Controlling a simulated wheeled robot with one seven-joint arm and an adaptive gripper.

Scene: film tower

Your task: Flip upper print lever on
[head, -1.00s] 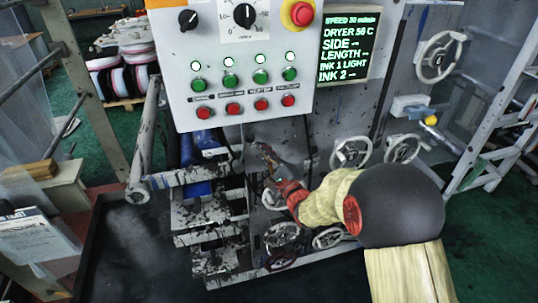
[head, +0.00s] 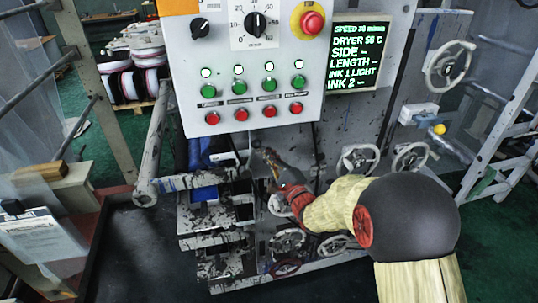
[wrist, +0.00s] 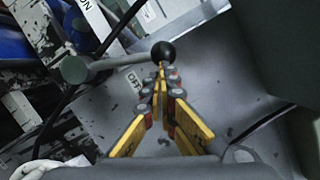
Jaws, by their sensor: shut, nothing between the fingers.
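In the wrist view, the print lever (wrist: 118,61) is a grey rod running from a round pivot on the left to a black ball knob (wrist: 162,52) on the right. An OFF label (wrist: 133,80) is just below the rod, and an ON label (wrist: 85,5) is at the top left. My gripper (wrist: 161,68) is shut and empty, its yellow fingertips at the near side of the knob; I cannot tell whether they touch. In the head view, my gripper (head: 267,157) reaches the machine below the control panel, and the lever is not clear there.
The control panel (head: 245,112) with green and red buttons hangs above my gripper. A grey horizontal bar (head: 170,185) and blue rollers are to the left. Several handwheels (head: 360,160) are to the right and below.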

